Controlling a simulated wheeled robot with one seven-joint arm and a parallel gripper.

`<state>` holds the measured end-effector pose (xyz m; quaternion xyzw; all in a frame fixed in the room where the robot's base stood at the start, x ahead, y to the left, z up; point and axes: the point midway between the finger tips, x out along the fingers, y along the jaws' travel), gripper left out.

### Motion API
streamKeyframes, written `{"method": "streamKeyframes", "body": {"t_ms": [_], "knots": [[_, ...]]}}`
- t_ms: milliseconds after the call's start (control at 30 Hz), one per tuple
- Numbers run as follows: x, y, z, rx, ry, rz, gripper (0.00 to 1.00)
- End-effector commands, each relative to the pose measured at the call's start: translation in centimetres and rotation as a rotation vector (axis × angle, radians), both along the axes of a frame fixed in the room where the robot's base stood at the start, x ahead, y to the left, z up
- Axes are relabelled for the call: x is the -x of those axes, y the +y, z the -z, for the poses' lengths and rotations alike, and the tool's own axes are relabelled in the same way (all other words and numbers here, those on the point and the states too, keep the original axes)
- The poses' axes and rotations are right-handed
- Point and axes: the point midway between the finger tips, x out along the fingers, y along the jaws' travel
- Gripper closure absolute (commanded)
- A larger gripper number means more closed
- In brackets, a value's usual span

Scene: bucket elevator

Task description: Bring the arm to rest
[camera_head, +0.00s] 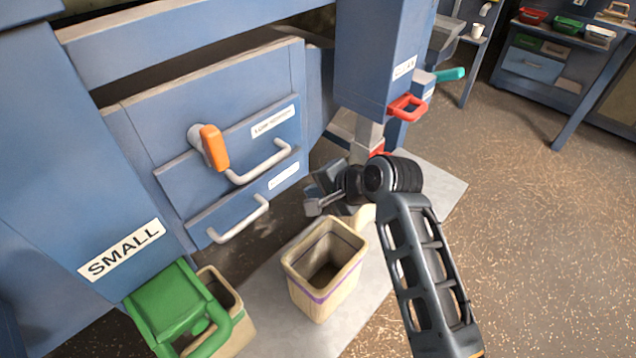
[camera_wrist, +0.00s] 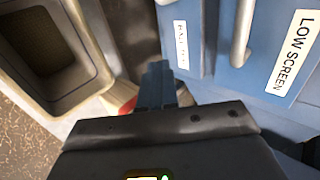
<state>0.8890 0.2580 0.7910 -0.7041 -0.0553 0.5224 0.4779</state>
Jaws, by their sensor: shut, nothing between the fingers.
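My arm (camera_head: 425,265) reaches up from the lower right in the head view and bends at its elbow. My gripper (camera_head: 314,207) is in front of the blue cabinet, behind and above the beige bin. In the wrist view its blue fingers (camera_wrist: 157,86) are together, with nothing seen between them. The fingers point toward the gap between the bin and the cabinet's drawer front. They appear apart from both, though the exact distance cannot be told.
A beige bin (camera_head: 308,293) with a purple stripe stands below my gripper. The cabinet has a lower drawer (camera_head: 205,222) and an orange knob (camera_head: 212,147). A red handle (camera_head: 406,107) juts from the post. Floor at right is open.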

Motion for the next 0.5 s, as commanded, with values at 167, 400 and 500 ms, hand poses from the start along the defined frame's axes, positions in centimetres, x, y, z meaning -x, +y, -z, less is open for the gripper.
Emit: {"method": "streamKeyframes", "body": {"t_ms": [167,400,500], "knots": [[0.2,-0.2,-0.2,0.001,0.002,0.000,1.00],[2.0,-1.8,2.0,0.019,-0.035,0.015,1.00],[4.3,-3.7,4.2,0.047,-0.089,0.035,1.00]]}}
